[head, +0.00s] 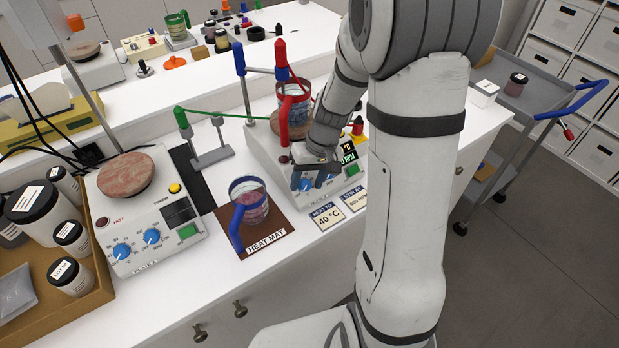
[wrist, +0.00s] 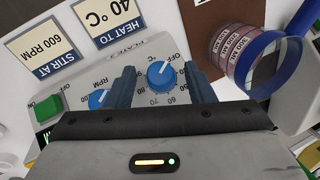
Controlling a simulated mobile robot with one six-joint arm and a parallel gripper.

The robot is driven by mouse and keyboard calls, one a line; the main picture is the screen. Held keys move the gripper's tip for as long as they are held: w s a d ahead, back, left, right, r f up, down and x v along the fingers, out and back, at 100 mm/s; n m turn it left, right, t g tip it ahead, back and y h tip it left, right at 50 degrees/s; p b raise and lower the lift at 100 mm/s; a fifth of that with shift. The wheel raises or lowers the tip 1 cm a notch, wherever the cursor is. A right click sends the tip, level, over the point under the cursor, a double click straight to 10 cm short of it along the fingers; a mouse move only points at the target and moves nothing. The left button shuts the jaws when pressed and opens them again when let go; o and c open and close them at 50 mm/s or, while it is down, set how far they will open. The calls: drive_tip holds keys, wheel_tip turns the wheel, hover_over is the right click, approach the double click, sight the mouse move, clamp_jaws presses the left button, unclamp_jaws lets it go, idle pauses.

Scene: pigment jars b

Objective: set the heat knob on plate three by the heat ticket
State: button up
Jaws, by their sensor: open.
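The heat knob (wrist: 162,75) is blue and sits under the °C mark on the hotplate (head: 262,150) in front of me. Its white mark seems to lie toward OFF. My gripper (wrist: 160,70) is open, with one finger on each side of the knob; I cannot tell whether they touch it. In the head view my gripper (head: 313,178) is low over the plate's front panel and partly hides it. The heat ticket (head: 328,216) reads HEAT TO 40 °C and lies on the bench before the plate; it also shows in the wrist view (wrist: 103,20).
The blue RPM knob (wrist: 98,99) is close beside one finger. A stir ticket (wrist: 45,45) reads 600 RPM. A blue-handled jug (head: 248,203) stands on the brown heat mat (head: 265,240). Another hotplate (head: 150,215) stands left. A red-handled jug (head: 293,98) is on the plate behind my gripper.

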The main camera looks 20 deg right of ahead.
drive_tip(key=shift+c, duration=0.4)
drive_tip(key=c, duration=0.9)
drive_tip(key=m+y+b, duration=0.1)
drive_tip(key=b, duration=0.1)
drive_tip(key=m+y+b, duration=0.1)
drive_tip(key=b, duration=0.1)
drive_tip(key=shift+d+f, duration=0.2)
drive_tip(key=shift+f, duration=0.1)
drive_tip(key=m+y+b, duration=0.2)
drive_tip(key=b, duration=0.1)
drive_tip(key=shift+d+m+t, duration=0.15)
drive_tip(key=shift+m+t, duration=0.15)
drive_tip(key=shift+t, duration=0.1)
drive_tip(key=shift+s+m+y+b, duration=0.1)
drive_tip(key=shift+m+y+b, duration=0.55)
drive_tip(key=shift+m+y, duration=0.05)
drive_tip(key=shift+r+t, duration=0.15)
drive_tip(key=shift+t, duration=0.15)
